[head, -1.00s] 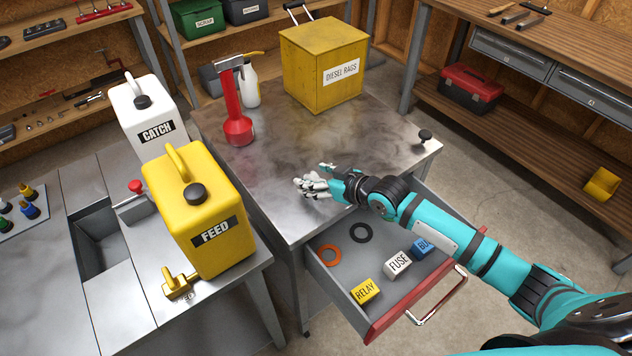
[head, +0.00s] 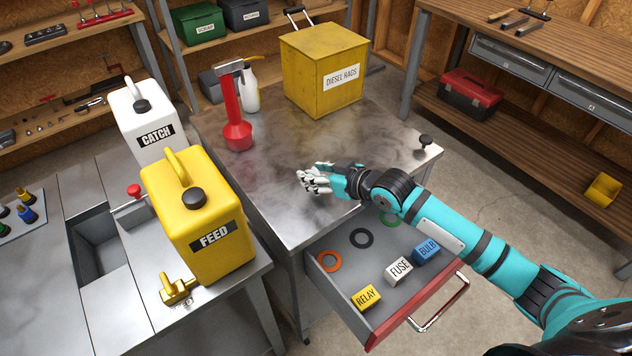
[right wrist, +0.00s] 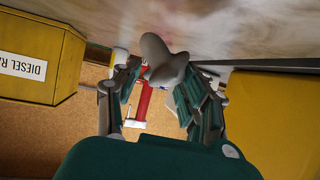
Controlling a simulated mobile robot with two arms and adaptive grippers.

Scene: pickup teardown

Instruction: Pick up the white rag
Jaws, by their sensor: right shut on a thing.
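My right gripper (head: 314,181) is over the front part of the metal tabletop, its arm reaching in from the right. In the right wrist view its fingers (right wrist: 157,70) are closed on a crumpled, grey-looking cloth, the white rag (right wrist: 163,58). The rag bulges out past the fingertips, close to the tabletop surface; I cannot tell whether it still touches it. In the head view the rag is hard to tell apart from the pale fingers. My left gripper is not in view.
The open drawer (head: 345,285) below the arm holds rings and small boxes. The yellow feed can (head: 206,235) and white catch can (head: 150,125) stand left.

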